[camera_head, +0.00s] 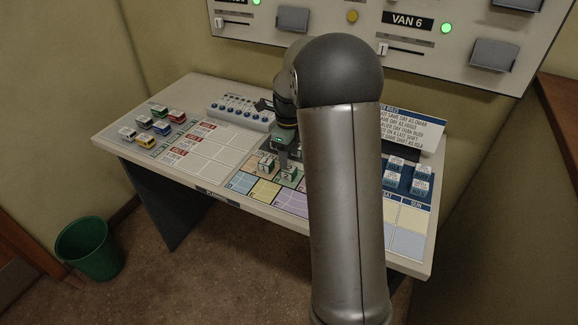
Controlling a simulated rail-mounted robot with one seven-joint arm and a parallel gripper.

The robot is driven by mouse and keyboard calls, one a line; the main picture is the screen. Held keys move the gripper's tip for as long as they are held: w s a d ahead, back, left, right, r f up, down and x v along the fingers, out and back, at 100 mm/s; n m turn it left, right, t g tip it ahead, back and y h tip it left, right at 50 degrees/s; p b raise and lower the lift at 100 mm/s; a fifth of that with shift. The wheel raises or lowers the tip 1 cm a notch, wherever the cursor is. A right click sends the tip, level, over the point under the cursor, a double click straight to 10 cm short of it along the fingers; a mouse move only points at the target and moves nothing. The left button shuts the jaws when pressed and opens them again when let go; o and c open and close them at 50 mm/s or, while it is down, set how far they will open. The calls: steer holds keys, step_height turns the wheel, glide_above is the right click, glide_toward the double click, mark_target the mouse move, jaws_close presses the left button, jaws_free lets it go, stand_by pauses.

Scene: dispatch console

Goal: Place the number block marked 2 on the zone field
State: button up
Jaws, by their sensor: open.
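Small pale blocks with dark green markings, one of them (267,166) to the left and another (289,174) to the right, stand close together on the console beneath my gripper (283,160). Their marks are too small to read, so I cannot tell which is the 2. A grid of coloured fields (264,190) lies just in front of them, in yellow, blue, green and purple; I cannot tell which is the zone field. My gripper is open and points down near the blocks; whether it touches one is unclear.
Toy vans (147,141) stand at the console's (190,90) left. A panel of blue knobs (240,113) sits at the back. Blue-and-white blocks (421,187) and a rules board (412,128) are at the right. A wall panel (455,60) hangs above. A green bin (88,250) stands on the floor.

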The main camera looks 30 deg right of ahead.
mark_target(289, 169)
step_height(289, 169, up, 6)
steer(key=s+a+r+n, duration=0.2)
steer(key=s+a+n, duration=0.4)
steer(key=s+n, duration=0.1)
steer(key=s+a+f+n, duration=0.2)
steer(key=s+a+n, duration=0.3)
steer(key=s+n, duration=0.5)
steer(key=s+a+f+n, duration=0.2)
steer(key=s+a+n, duration=0.3)
steer(key=s+n, duration=0.6)
steer(key=shift+n, duration=0.3)
